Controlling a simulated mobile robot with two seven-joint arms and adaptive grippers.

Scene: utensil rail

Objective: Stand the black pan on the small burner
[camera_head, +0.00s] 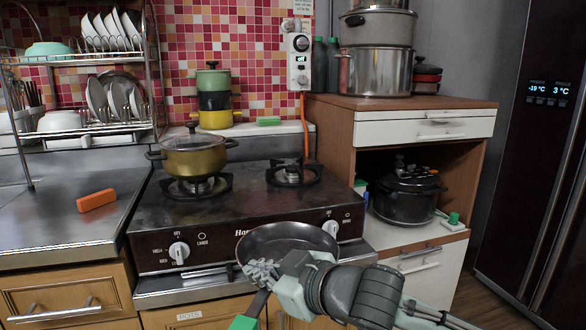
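The black pan (287,238) is held in front of the stove's front edge, its open side up. The small burner (293,173) is at the right back of the stove (225,220), bare, beyond the pan. My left gripper is not in view.
A yellow lidded pot (193,155) stands on the left burner. An orange block (96,200) lies on the steel counter at left. A dish rack (105,95) stands behind it. A wooden cabinet (335,125) with pots borders the stove on the right.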

